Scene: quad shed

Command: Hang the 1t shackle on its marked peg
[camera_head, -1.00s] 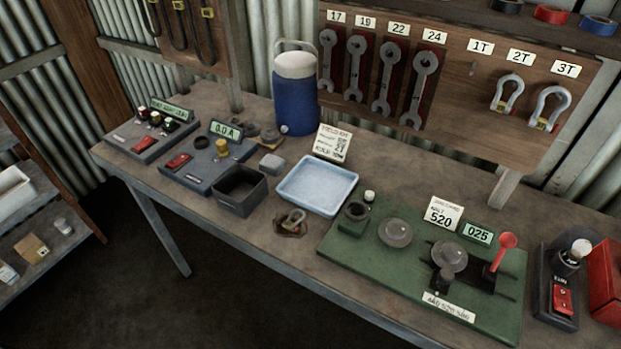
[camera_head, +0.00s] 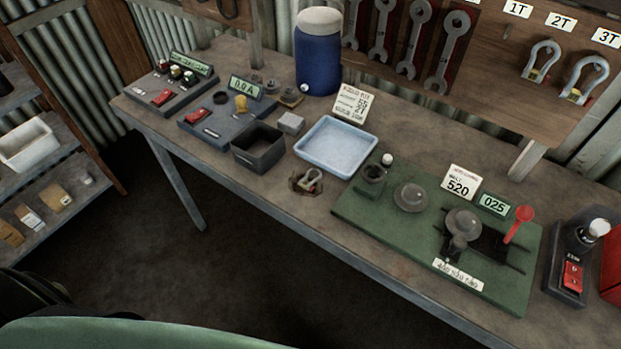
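A small shackle (camera_head: 311,179) lies on a dark patch near the front edge of the workbench, between the black bin and the green board. It has a grey bow and some yellow on it. The 1T label (camera_head: 517,8) is on the wooden tool board at the top right; no shackle hangs under it, and its peg is too faint to make out clearly. Two larger shackles hang under the 2T label (camera_head: 561,21) and the 3T label (camera_head: 606,37). Neither of my grippers shows in the head view.
The workbench (camera_head: 420,130) carries a blue tray (camera_head: 369,135), a black open bin (camera_head: 258,158), a blue cooler (camera_head: 318,62) and a green board (camera_head: 400,222) with instruments. A green curved surface (camera_head: 140,335) fills the bottom left. Shelves stand at the left.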

